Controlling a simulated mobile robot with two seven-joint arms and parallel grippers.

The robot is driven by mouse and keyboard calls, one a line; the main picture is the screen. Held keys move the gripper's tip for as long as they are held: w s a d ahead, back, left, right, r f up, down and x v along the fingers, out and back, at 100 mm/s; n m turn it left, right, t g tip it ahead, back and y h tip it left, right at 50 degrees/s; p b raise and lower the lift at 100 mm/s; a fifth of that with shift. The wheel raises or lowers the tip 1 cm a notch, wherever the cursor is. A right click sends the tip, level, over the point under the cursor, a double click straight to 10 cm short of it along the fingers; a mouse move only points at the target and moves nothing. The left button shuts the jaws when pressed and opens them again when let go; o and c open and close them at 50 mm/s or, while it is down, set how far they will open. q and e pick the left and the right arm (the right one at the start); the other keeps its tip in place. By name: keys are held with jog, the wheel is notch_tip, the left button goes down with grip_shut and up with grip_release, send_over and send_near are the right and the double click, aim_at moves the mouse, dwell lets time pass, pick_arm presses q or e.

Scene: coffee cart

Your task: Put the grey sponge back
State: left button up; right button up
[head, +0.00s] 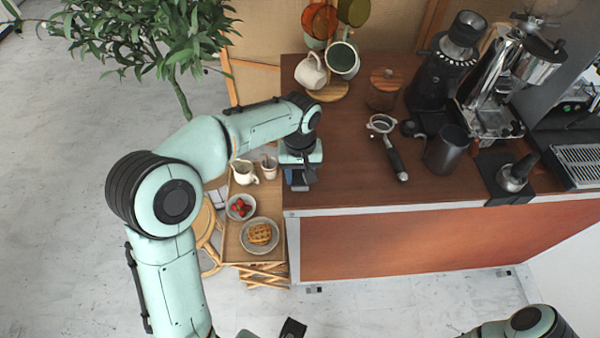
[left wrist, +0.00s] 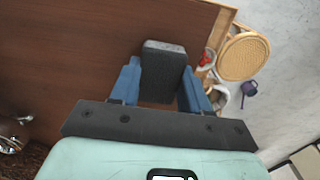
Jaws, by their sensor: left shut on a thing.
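The grey sponge (left wrist: 163,72) is between the blue fingers of my left gripper (left wrist: 160,88) in the left wrist view, with its pale end face toward the top of the picture. My left gripper (head: 299,180) is shut on it over the left end of the brown counter (head: 345,185), near the front edge. In the head view the gripper and wrist mostly hide the sponge. I cannot tell whether the sponge touches the counter. My right gripper is not in view; only part of the right arm shows at the bottom right.
Left of the counter stands a wooden tray (head: 229,244) with a waffle plate (head: 259,236), a strawberry bowl (head: 240,207) and a cream jug (head: 244,172). On the counter are a portafilter (head: 392,150), a dark pitcher (head: 446,150), a wooden-lidded jar (head: 384,89) and a mug tree (head: 328,91).

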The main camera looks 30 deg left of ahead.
aim_at(300, 175)
pick_arm(q)
jog(key=o, duration=0.9)
jog(key=shift+f, duration=0.1)
jog(key=shift+o, duration=0.2)
notch_tip(300, 175, up, 12)
jog(key=p, duration=0.2)
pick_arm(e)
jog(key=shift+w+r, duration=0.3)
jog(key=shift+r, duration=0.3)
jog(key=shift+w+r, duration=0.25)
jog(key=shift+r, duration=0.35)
